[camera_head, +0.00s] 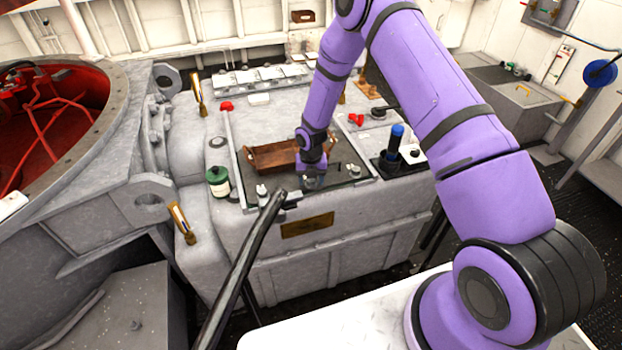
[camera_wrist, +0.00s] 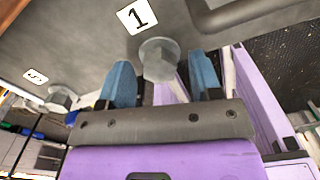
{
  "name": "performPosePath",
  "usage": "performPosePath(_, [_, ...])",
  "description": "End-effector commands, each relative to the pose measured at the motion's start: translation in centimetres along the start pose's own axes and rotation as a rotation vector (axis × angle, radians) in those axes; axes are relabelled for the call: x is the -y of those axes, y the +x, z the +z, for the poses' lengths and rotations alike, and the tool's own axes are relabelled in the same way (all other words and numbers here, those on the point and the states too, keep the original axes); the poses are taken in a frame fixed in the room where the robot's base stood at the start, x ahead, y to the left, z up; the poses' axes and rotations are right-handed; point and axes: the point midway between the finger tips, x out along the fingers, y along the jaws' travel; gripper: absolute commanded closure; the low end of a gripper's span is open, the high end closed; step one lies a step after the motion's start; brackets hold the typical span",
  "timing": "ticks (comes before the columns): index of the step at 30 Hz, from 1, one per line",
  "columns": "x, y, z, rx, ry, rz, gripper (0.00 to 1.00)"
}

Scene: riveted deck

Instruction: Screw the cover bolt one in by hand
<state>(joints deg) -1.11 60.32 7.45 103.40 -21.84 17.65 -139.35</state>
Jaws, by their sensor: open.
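The cover bolt one (camera_wrist: 158,58) is a grey hex-headed bolt in the wrist view, beside a white label with a black 1 (camera_wrist: 137,16). My gripper (camera_wrist: 163,78) is open, and its two blue fingers stand apart on either side of the bolt head. I see no finger touching the bolt, and its shank is hidden. In the head view my gripper (camera_head: 313,184) points down at the front part of the grey machine's dark cover plate (camera_head: 338,178). The bolt is hidden there.
Another hex bolt (camera_wrist: 60,98) lies left in the wrist view, near a second numbered label (camera_wrist: 36,76). A wooden tray (camera_head: 270,156) sits behind my gripper. A green jar (camera_head: 217,181) and a blue-topped tool (camera_head: 396,138) flank the plate. A black bar (camera_head: 240,270) crosses in front.

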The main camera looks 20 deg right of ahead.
Motion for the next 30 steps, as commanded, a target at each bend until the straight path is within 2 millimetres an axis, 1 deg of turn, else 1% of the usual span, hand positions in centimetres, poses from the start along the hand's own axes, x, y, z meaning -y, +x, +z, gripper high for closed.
performPosePath(2, [0.0,-0.01,0.0,0.0,0.0,0.0,0.41])
performPosePath(3, [0.0,-0.01,-0.01,0.0,0.0,0.0,0.46])
performPosePath(5, [0.0,-0.02,-0.01,0.0,0.0,0.0,0.6])
performPosePath(6, [0.0,-0.02,-0.01,0.0,0.0,0.0,0.69])
performPosePath(9, [0.0,-0.02,-0.01,0.0,0.0,0.0,0.91])
performPosePath(16, [-0.01,-0.03,-0.02,-0.001,0.012,0.0,0.91])
performPosePath(20, [-0.01,-0.03,-0.02,-0.001,0.047,0.0,0.91])
performPosePath(26, [-0.04,-0.03,-0.02,-0.001,0.161,0.0,0.91])
performPosePath(30, [-0.08,-0.04,-0.01,-0.001,0.279,0.0,0.91])
